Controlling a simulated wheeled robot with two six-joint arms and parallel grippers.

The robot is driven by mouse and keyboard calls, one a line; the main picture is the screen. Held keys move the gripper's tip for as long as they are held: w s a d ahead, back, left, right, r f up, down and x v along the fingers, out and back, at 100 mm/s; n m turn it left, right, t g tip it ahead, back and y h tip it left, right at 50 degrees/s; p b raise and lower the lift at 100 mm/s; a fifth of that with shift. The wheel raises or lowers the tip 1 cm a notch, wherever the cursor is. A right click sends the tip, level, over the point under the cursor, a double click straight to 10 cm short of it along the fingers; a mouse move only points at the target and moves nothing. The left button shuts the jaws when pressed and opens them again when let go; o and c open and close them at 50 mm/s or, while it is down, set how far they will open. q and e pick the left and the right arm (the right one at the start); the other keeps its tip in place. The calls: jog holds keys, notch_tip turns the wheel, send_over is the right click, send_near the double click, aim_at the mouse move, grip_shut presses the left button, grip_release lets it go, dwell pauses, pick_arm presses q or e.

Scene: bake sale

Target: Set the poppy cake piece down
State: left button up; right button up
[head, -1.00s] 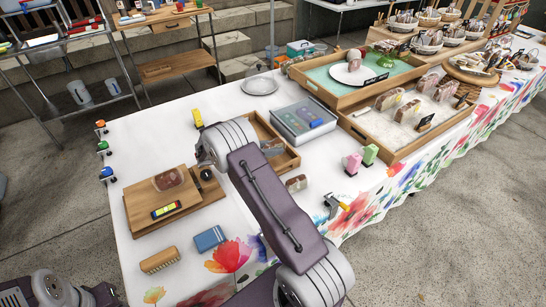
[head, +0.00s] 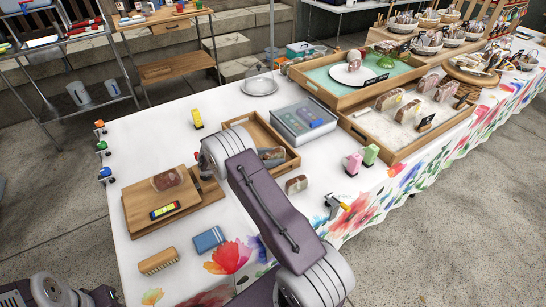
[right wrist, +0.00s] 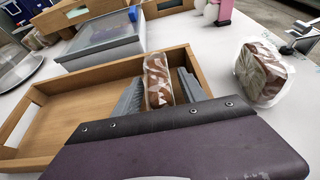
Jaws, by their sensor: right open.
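A wrapped cake piece with brown and pale marbling (right wrist: 157,82), which I take as the poppy cake piece, stands upright in the wooden tray (right wrist: 35,152). My right gripper (right wrist: 160,92) is open, with one grey finger on each side of the piece. I cannot tell whether the fingers touch it. In the head view the right gripper (head: 271,154) is low inside the tray (head: 262,121), partly behind my own arm. My left gripper is not in view.
Another wrapped cake piece (right wrist: 262,72) stands on the table just right of the tray. A grey lidded box (head: 304,122) sits behind the tray. A cutting board (head: 142,217) lies to the left.

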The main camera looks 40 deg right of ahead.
jog(key=shift+r, duration=0.3)
jog(key=p+v, duration=0.1)
jog(key=v, duration=1.1)
